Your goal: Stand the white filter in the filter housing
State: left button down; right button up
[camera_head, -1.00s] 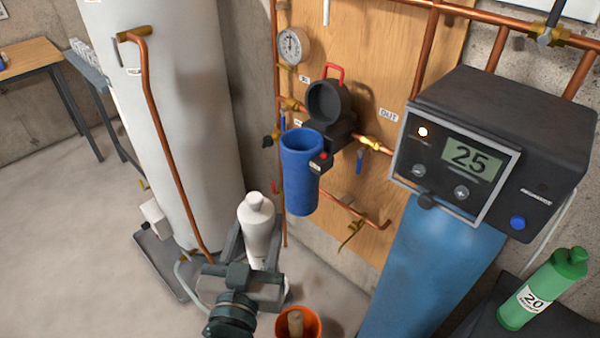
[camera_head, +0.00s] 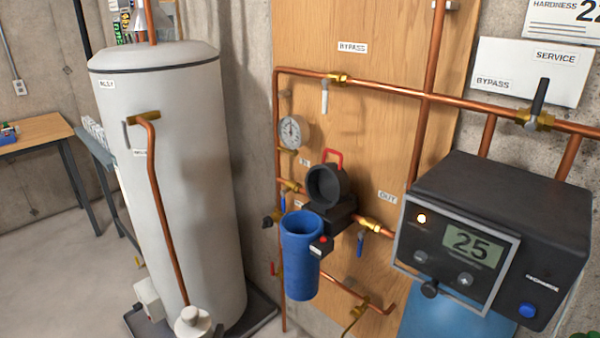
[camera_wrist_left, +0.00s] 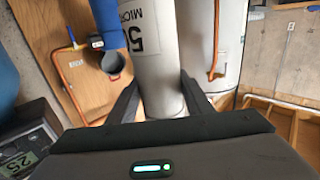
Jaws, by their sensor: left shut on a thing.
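The white filter (camera_head: 192,322) shows only its top at the bottom edge of the head view, left of and lower in the picture than the housing. In the left wrist view the filter (camera_wrist_left: 150,55) is a white cylinder with printed lettering, held between the fingers of my left gripper (camera_wrist_left: 160,90), which is shut on it. The blue filter housing (camera_head: 300,262) hangs on the wood panel with its top open. Its black lid (camera_head: 325,187) with a red handle is swung up. My right gripper is out of view.
A tall white tank (camera_head: 175,190) with a copper pipe stands left of the housing. A black control unit (camera_head: 490,240) reading 25 juts out at the right. Copper pipes, a gauge (camera_head: 292,132) and valves surround the housing on the panel.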

pick_arm(q)
jog(key=shift+s+a+f, duration=0.15)
jog(key=shift+a, duration=0.35)
jog(key=shift+s+a+f, duration=0.15)
jog(key=shift+a, duration=0.35)
jog(key=shift+d, duration=0.1)
